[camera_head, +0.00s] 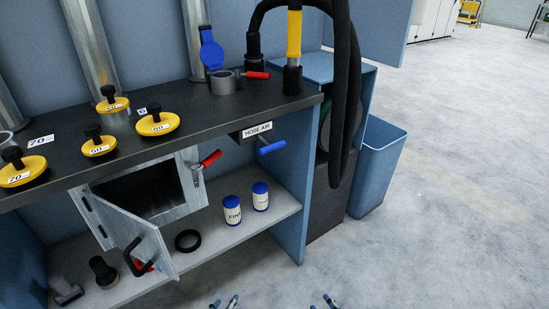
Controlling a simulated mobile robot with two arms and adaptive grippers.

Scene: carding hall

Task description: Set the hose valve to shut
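The hose valve is under the bench's right front edge, beside a white label reading HOSE AIR (257,130). Its blue lever (272,147) sticks out to the right, roughly level and slightly tilted. My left gripper (224,302) shows only as two fingertips at the bottom edge, spread apart with nothing between them. My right gripper (321,303) shows likewise, farther right, tips apart and empty. Both are well below the lever in the picture and touch nothing visible. The rest of both grippers is out of frame.
Below, a metal box door (128,236) hangs open near a red lever (212,158). Black hoses (343,100) hang at right by a blue bin (376,168). The floor is clear.

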